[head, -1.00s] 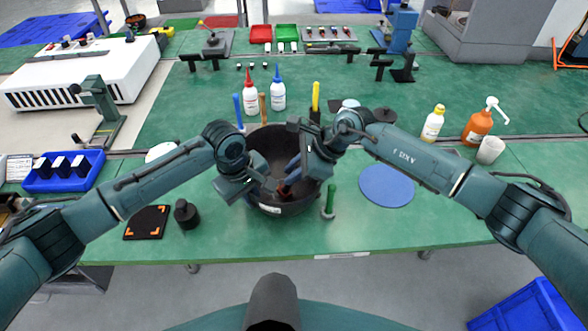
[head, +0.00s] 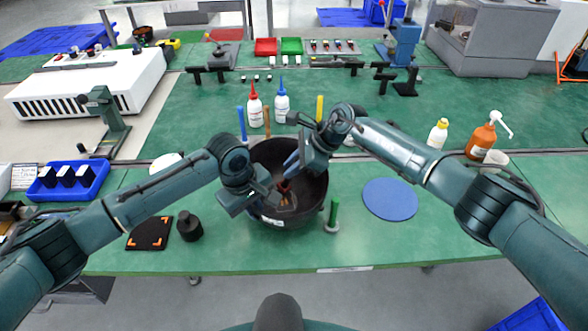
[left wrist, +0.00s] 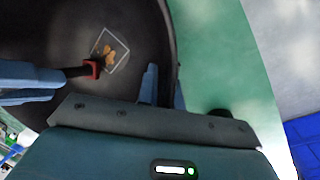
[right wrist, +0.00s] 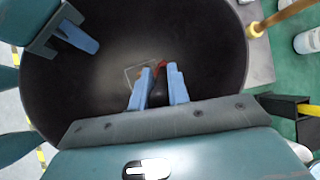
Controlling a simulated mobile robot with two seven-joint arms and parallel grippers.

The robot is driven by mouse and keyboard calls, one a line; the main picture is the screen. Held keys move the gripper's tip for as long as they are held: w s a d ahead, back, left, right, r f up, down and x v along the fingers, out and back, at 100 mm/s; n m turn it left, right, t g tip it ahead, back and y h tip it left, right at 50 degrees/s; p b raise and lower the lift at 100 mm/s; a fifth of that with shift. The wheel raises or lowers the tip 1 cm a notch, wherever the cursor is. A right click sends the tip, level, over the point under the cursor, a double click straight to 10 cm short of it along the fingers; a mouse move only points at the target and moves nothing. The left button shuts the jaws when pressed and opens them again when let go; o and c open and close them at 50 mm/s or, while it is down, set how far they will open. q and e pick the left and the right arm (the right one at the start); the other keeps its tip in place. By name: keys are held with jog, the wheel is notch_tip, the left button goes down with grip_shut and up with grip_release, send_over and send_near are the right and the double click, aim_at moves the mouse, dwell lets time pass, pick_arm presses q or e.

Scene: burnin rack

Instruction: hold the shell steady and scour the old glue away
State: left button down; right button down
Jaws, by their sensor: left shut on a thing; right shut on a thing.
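The shell is a dark round bowl (head: 313,196) on the green bench; its inside fills much of both wrist views. Inside is a thin pale square outline around an orange-brown glue patch (left wrist: 109,53). My left gripper (head: 262,203) is shut on the near-left rim, one blue finger inside and one outside, as the left wrist view (left wrist: 164,90) shows. My right gripper (right wrist: 159,88) is inside the bowl, shut on a dark-handled tool with a red end (left wrist: 90,68). The red end is at the outline's edge; I cannot tell whether it touches the surface. In the right wrist view, my fingers partly hide the patch.
A blue round mat (head: 390,199) lies right of the bowl, with a green-handled item (head: 333,214) between them. A black weight (head: 189,227) and a dark square pad (head: 150,228) lie to the left. Glue bottles (head: 282,103) stand behind. The front right bench is clear.

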jog(key=shift+s, duration=3.1)
jog(key=shift+w+a, duration=0.15)
jog(key=shift+w, duration=1.4)
jog(key=shift+w+a, duration=0.15)
jog(key=shift+w, duration=1.35)
jog(key=s, duration=0.6)
jog(key=shift+d, duration=0.4)
jog(key=shift+f, duration=0.1)
notch_tip(320, 180, up, 6)
